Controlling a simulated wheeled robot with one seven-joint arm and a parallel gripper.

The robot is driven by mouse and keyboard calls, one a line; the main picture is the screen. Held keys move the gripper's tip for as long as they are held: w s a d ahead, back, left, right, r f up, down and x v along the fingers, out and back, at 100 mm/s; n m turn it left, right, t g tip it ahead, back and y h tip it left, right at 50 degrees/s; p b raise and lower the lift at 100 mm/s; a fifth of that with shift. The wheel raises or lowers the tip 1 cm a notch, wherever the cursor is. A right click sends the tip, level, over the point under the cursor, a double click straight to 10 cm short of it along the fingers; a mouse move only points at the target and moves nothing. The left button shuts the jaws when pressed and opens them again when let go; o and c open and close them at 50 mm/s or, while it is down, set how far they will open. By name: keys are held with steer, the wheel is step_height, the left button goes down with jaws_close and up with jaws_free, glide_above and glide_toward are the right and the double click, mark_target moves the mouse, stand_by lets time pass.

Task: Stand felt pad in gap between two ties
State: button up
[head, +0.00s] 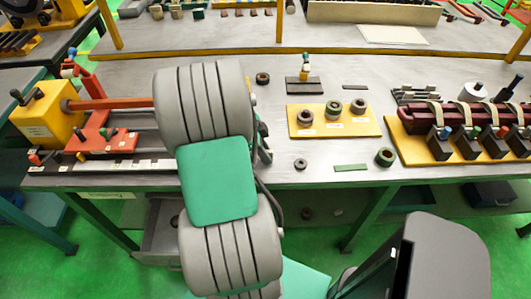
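A thin flat green strip (350,167), which looks like the felt pad, lies on the bench near its front edge. A dark maroon bar (470,113) with several cream ties (437,112) around it rests on a yellow base (424,149) at the right. Gaps show between neighbouring ties. Black clamp blocks with coloured knobs stand along the bar's front. My grey and green arm rises in front of the bench, left of the strip. My gripper cannot be made out; it seems hidden behind my arm.
A yellow board (301,128) with several rings stands left of the bar. A yellow winding fixture (45,115) is at the left.

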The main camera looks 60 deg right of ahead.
steer(key=shift+o, duration=1)
